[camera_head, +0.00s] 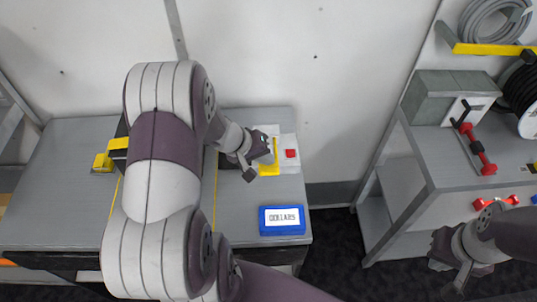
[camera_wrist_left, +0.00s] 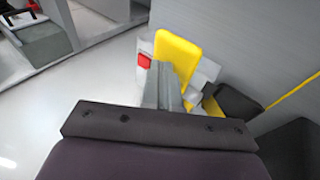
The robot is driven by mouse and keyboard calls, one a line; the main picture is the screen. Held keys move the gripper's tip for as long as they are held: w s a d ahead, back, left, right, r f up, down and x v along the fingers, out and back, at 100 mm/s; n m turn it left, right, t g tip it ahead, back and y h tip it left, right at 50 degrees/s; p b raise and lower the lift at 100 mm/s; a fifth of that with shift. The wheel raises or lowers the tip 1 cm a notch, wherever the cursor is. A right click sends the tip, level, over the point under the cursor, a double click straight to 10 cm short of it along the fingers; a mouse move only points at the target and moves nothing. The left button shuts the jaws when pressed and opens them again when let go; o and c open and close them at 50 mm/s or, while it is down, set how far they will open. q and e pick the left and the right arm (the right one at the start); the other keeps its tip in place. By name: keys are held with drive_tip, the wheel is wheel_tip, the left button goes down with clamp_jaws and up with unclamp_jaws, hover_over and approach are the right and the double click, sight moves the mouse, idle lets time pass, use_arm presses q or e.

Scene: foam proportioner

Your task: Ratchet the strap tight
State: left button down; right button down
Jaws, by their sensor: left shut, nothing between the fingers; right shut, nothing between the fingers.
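A yellow ratchet handle (camera_head: 270,169) sits on a pale plate (camera_head: 288,141) with a red square (camera_head: 291,153) at the table's right side. My left gripper (camera_head: 262,154) is shut and empty, right at the handle. The left wrist view shows its grey fingers (camera_wrist_left: 165,88) together in front of the yellow handle (camera_wrist_left: 178,50); I cannot tell whether they touch it. A thin yellow line, likely strap (camera_wrist_left: 295,92), runs off to the right there. My arm hides much of the strap in the head view. My right gripper (camera_head: 443,262) is shut and empty at lower right, away from the ratchet.
A blue labelled box (camera_head: 282,220) stands near the table's front right corner. A yellow block (camera_head: 103,162) is at the table's left. A second grey bench (camera_head: 425,160) at right holds a grey case (camera_head: 440,98) and red-ended tools (camera_head: 478,150). A dark floor gap separates the tables.

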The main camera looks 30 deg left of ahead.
use_arm(q)
drive_tip(key=shift+s+f+b, duration=0.1)
drive_tip(key=shift+f+b, duration=0.15)
drive_tip(key=shift+b, duration=0.05)
idle(0.8)
drive_tip(key=shift+w+a+r+p, duration=0.15)
drive_tip(key=shift+w+r+p, duration=0.1)
drive_tip(key=shift+r+p, duration=0.5)
drive_tip(key=shift+w+a+r+p, duration=0.15)
drive_tip(key=shift+w+r+p, duration=0.25)
drive_tip(key=shift+r, duration=0.55)
drive_tip(key=shift+w+a+r+p, duration=0.15)
drive_tip(key=shift+r+p, duration=0.5)
drive_tip(key=shift+r, duration=0.2)
drive_tip(key=r+p, duration=0.1)
drive_tip(key=w+r+p, duration=0.1)
drive_tip(key=r, duration=0.1)
drive_tip(key=a+r+p, duration=0.1)
drive_tip(key=shift+w+r, duration=0.25)
drive_tip(key=shift+r, duration=0.1)
